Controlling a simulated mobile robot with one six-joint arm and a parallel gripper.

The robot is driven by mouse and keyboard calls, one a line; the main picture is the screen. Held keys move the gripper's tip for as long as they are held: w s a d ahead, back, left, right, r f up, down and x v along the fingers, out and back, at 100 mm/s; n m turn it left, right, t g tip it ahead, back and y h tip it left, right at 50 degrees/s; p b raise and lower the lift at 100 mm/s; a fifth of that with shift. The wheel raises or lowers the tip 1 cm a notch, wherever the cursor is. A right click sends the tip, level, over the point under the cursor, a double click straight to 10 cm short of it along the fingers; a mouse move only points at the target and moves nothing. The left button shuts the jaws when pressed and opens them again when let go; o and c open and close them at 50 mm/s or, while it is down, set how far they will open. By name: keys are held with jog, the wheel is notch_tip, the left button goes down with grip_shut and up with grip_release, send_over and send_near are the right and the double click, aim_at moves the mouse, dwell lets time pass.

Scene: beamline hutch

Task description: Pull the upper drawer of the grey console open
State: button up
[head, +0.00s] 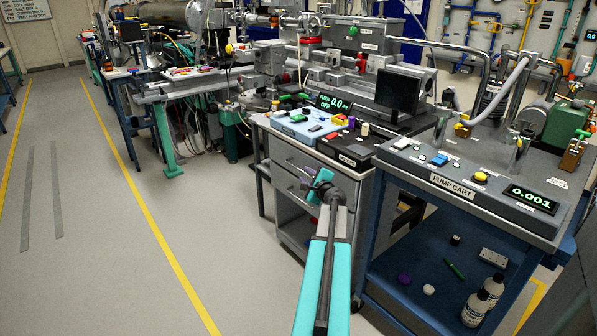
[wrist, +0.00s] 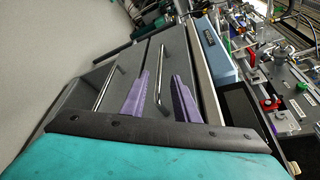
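The grey console (head: 283,151) stands mid-view in the head view, its drawer fronts facing my arm. The upper drawer (wrist: 184,62) and the lower drawer (wrist: 122,62) both look shut. Each has a metal bar handle: the upper handle (wrist: 167,62) and the lower handle (wrist: 105,88). My gripper (head: 309,171) is in front of the drawers. In the wrist view my gripper (wrist: 162,78) is open, its purple fingers apart. The upper handle appears between the fingers; the lower handle is left of them. I cannot tell whether either finger touches the handle.
The pump cart (head: 455,187) stands close to the right of the console. The floor (head: 100,230) to the left is clear, with yellow lines.

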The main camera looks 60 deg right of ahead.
aim_at(300, 170)
jog(key=shift+x, duration=4.3)
grip_shut()
jog(key=shift+a, duration=0.1)
